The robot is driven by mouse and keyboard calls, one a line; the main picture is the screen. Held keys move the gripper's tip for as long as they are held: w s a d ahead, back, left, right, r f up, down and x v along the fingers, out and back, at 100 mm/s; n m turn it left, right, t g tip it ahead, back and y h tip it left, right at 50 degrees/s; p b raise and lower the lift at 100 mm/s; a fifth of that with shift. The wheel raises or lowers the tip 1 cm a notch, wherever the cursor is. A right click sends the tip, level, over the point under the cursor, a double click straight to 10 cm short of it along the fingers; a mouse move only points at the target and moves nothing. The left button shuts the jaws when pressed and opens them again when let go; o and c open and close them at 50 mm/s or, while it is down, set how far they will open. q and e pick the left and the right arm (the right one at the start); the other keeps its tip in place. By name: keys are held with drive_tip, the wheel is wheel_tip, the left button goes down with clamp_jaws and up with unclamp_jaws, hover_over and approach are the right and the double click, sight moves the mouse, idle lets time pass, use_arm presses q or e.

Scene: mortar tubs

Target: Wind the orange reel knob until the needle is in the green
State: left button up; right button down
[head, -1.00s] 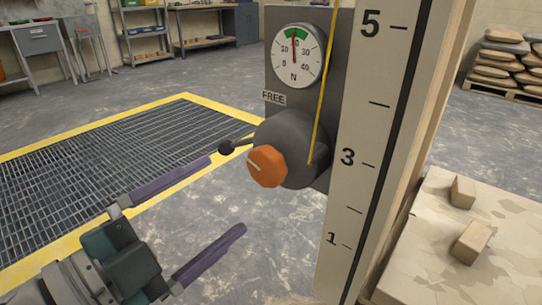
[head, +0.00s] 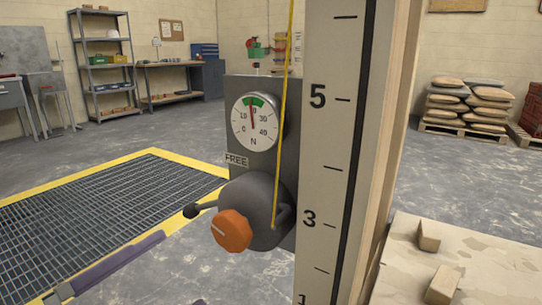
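The orange reel knob (head: 231,230) is on the front of a dark grey reel drum (head: 262,205), its white mark pointing to the upper left. Above it a round white dial (head: 255,123) marked in N has a green band (head: 253,101) at the top. Its needle (head: 252,115) points almost straight up, with its tip at the green band. My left gripper (head: 181,268) is low in the picture, below and left of the knob. Its purple fingers are wide apart, empty and clear of the knob; most of it is cut off. My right gripper is not in view.
A black-tipped lever (head: 192,210) sticks out left of the drum, below a FREE label (head: 237,160). A yellow cord (head: 283,110) runs up from the drum. A numbered post (head: 325,150) stands right of it. A board with two blocks (head: 429,236) lies at the right.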

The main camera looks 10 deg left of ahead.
sight(226, 234)
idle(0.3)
use_arm(q)
drive_tip(key=w+d+n, duration=0.1)
drive_tip(key=w+n, duration=0.2)
drive_tip(key=n, duration=0.1)
drive_tip(key=w+d+n, duration=0.1)
drive_tip(key=w+n, duration=0.2)
drive_tip(key=n, duration=0.1)
drive_tip(key=w+d+n+b, duration=0.1)
drive_tip(key=w+n, duration=0.1)
drive_tip(key=n, duration=0.2)
drive_tip(key=shift+w+d+r+n, duration=0.2)
drive_tip(key=shift+w+d+n, duration=0.05)
drive_tip(key=shift+w+n, duration=0.15)
drive_tip(key=c, duration=1.3)
drive_tip(key=shift+r+m+p, duration=0.1)
drive_tip(key=shift+m+p, duration=0.25)
drive_tip(key=shift+m, duration=0.75)
drive_tip(key=m, duration=0.2)
drive_tip(key=shift+m, duration=0.3)
